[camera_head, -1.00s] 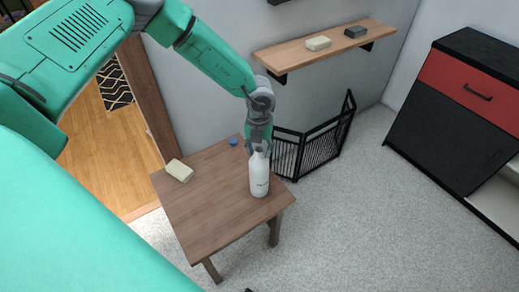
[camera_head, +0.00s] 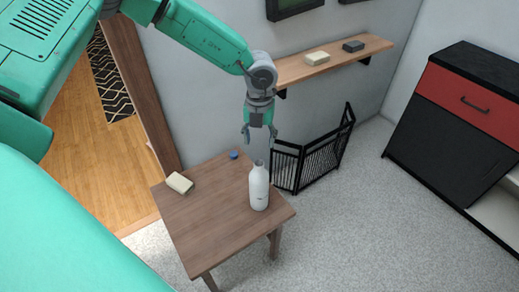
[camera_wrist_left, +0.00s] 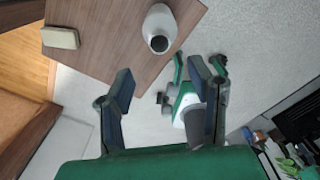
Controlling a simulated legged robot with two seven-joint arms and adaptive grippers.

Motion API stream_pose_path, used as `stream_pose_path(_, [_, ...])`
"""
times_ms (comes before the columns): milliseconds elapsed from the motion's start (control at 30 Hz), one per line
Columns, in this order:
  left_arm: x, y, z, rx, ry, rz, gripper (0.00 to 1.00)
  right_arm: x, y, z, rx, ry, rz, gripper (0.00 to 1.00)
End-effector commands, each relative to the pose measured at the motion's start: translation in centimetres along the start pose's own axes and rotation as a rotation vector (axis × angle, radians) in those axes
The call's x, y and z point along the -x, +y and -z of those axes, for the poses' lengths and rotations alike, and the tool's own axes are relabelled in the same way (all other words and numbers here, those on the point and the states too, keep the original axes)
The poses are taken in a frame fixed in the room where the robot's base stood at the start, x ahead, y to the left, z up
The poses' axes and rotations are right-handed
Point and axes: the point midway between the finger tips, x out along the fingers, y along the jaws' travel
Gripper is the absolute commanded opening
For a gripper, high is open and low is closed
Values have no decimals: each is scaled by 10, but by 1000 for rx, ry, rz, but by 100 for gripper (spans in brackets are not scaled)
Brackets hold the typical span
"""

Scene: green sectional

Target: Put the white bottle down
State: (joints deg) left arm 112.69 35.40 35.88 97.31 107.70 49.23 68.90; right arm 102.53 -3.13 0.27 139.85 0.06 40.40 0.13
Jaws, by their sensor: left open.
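The white bottle (camera_head: 259,187) stands upright on the wooden table (camera_head: 205,222), near its right edge. My left gripper (camera_head: 258,140) is open and empty above the bottle, apart from it. In the left wrist view the bottle (camera_wrist_left: 160,27) stands on the table beyond the spread fingers (camera_wrist_left: 162,85), with nothing between them. My right gripper is not identifiable in these views.
A cream block (camera_head: 179,183) and a small blue object (camera_head: 234,155) lie on the table. A black folding gate (camera_head: 312,155) stands behind it. A wall shelf (camera_head: 332,61) holds two small blocks. A red and black cabinet (camera_head: 462,115) stands at right.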

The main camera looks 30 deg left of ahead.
Motion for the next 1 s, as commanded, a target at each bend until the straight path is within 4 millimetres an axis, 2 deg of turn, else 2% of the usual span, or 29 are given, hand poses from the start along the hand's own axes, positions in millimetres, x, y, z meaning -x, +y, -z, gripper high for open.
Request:
stream_pose_path(100, [10, 0, 0, 0, 0, 0, 48, 1, 0, 0, 0, 0, 0, 40])
stream_pose_path(267, [11, 1, 1, -8, 0, -3, 48, 1, 0, 0, 0, 0, 0, 40])
stream_pose_path(367, [0, 4, 8, -109, -15, -44, 48, 1, 0, 0, 0, 0, 0, 40])
stream_pose_path(433, [-16, 9, 19, -290, -40, -111, 48, 1, 0, 0, 0, 0, 0, 40])
stream_pose_path(467, [-25, 13, 25, -396, -52, -147, 48, 1, 0, 0, 0, 0, 0, 40])
stream_pose_path(567, [-55, 24, 50, -862, -83, -281, 48, 1, 0, 0, 0, 0, 0, 40])
stream_pose_path(667, [-82, 32, 82, -1402, -83, -392, 48, 1, 0, 0, 0, 0, 0, 40])
stream_pose_path(700, [-91, 35, 96, -1619, -74, -421, 48, 1, 0, 0, 0, 0, 0, 40])
stream_pose_path(767, [-103, 39, 121, -1947, -56, -448, 48, 1, 0, 0, 0, 0, 0, 40])
stream_pose_path(800, [-110, 42, 140, -2164, -40, -451, 48, 1, 0, 0, 0, 0, 0, 40])
stream_pose_path(900, [-121, 52, 188, -2671, -3, -413, 48, 1, 0, 0, 0, 0, 0, 40])
stream_pose_path(1000, [-124, 64, 234, -3084, 19, -318, 48, 1, 0, 0, 0, 0, 0, 40])
